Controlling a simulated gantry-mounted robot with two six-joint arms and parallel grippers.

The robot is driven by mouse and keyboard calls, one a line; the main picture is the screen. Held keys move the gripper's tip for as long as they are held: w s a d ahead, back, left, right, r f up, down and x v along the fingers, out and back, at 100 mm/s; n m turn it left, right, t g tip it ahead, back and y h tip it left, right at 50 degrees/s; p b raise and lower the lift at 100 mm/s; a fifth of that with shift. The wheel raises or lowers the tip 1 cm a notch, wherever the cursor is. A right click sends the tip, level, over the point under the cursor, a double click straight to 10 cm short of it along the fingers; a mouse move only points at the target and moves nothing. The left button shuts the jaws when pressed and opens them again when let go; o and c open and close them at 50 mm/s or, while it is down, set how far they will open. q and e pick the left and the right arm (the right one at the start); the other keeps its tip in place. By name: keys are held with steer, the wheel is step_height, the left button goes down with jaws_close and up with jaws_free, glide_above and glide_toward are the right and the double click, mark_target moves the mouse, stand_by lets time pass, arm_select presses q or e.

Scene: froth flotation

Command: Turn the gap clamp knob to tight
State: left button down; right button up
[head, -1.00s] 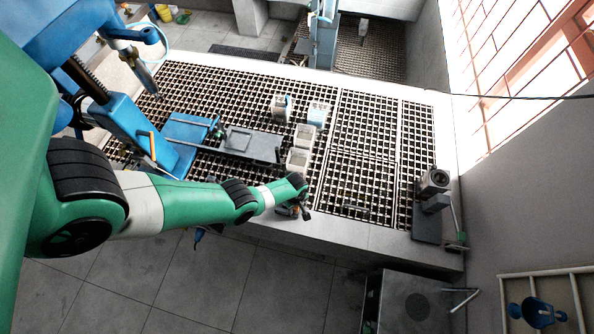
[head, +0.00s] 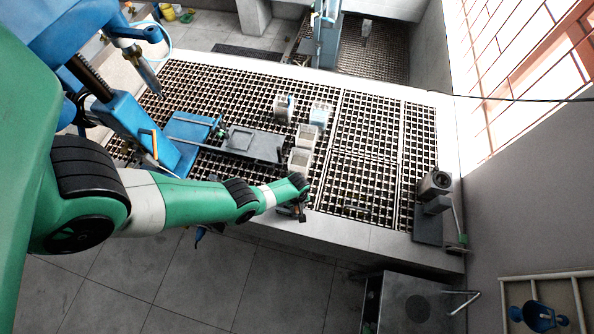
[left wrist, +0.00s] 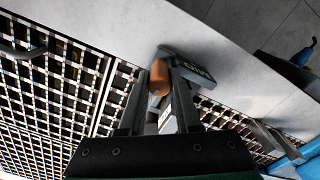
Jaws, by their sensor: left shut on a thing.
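An orange-brown rounded knob (left wrist: 159,74) shows between the fingertips of my left gripper (left wrist: 161,82) in the left wrist view. I take it for the gap clamp knob. The gripper is shut on it. A dark plate with pale lettering (left wrist: 190,68) lies just beyond the knob on the pale ledge; the lettering cannot be read. The knob's setting cannot be read. My right gripper is not in view.
The bench top is a dark grating (head: 365,130) with a pale stone rim (head: 365,236). Pale containers (head: 299,160) and a grey tray (head: 252,144) stand behind my left gripper. A grey device (head: 434,185) stands at the right end. A dark cabinet (head: 414,305) stands in front.

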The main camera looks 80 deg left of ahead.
arm_select(q)
steer(key=m, duration=0.4)
steer(key=shift+m, duration=0.3)
steer(key=m, duration=0.3)
steer(key=shift+m, duration=0.4)
steer(key=m, duration=0.3)
steer(key=shift+m, duration=2)
steer(key=c, duration=0.6)
jaws_free()
